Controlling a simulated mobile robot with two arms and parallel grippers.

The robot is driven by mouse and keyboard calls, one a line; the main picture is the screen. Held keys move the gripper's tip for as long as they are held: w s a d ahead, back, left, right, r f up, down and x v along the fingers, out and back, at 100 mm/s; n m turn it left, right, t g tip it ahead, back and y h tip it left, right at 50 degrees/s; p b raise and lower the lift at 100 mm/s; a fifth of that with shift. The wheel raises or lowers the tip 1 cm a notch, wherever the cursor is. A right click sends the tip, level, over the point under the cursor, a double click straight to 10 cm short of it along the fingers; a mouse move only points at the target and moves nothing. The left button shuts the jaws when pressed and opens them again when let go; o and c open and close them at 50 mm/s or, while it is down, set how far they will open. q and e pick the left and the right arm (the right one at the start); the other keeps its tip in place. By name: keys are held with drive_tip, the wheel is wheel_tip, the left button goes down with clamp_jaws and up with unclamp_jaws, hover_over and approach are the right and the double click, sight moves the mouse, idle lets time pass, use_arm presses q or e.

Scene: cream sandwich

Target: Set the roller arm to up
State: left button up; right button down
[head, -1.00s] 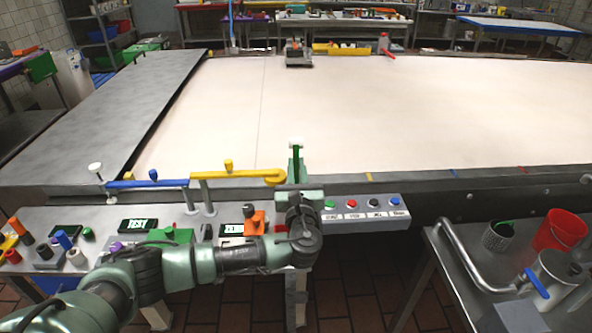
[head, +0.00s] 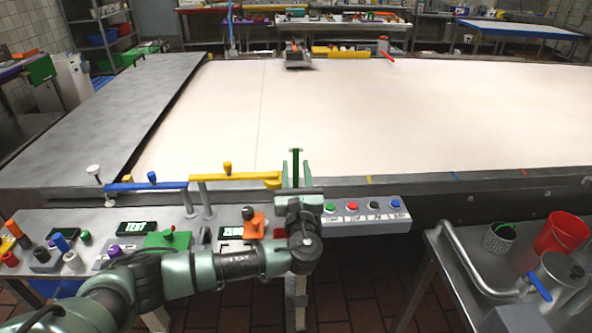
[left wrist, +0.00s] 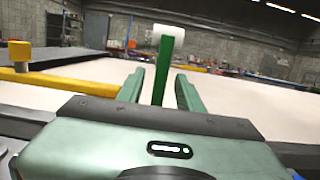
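A green arm (head: 295,166) stands upright at the near edge of the big pale table, above the control panel. In the left wrist view the same green arm (left wrist: 163,70) carries a white roller (left wrist: 169,37) at its top. My left gripper (head: 296,172) is open, with one finger on each side of the green arm. In the left wrist view, gaps show between the arm and both fingers (left wrist: 160,88). The arm's base is hidden behind the gripper. My right gripper is not in view.
Yellow (head: 232,177) and blue (head: 150,186) bars lie left of the green arm. The panel has several coloured buttons (head: 352,207) to the right. A side table with a red bucket (head: 561,232) stands at the right. The pale tabletop (head: 400,110) is mostly clear.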

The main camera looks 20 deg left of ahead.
use_arm(q)
drive_tip(key=b+v, duration=0.1)
drive_tip(key=v, duration=0.6)
drive_tip(key=shift+s, duration=0.3)
drive_tip(key=shift+d+f, duration=0.1)
drive_tip(key=shift+d, duration=0.1)
